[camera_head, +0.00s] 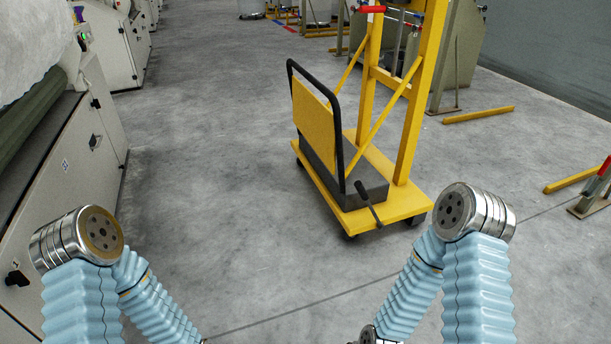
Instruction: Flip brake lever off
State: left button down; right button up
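A yellow wheeled cart (405,202) stands on the floor right of centre, with a black push handle (339,135) on its near left side. A short black lever (368,203) with a thick dark grip sticks out at the cart's front edge and slants down toward the lower right. It looks like the brake lever; its exact setting I cannot tell. Both my arms show in light blue sleeves at the bottom left and bottom right. Neither gripper is in view, and nothing of mine touches the cart or lever.
A grey machine (62,165) lines the left side. Yellow floor bars (478,115) and a red-handled stand (596,188) are at the right. A tall yellow frame (415,90) rises from the cart. The grey floor (235,150) between machine and cart is clear.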

aim_at(358, 185)
jog(key=i+j, duration=0.15)
jog(key=i, duration=0.3)
jog(key=i+j+u, duration=0.1)
jog(key=i, duration=0.35)
jog(key=i+j+z, duration=0.1)
jog(key=j+z, duration=0.15)
jog(key=z, duration=0.25)
jog(key=j+z, duration=0.25)
jog(key=z, duration=0.2)
jog(key=j+z, duration=0.3)
jog(key=z, duration=0.2)
jog(key=j+z, duration=0.3)
jog(key=z, duration=0.15)
jog(key=i+l, duration=0.35)
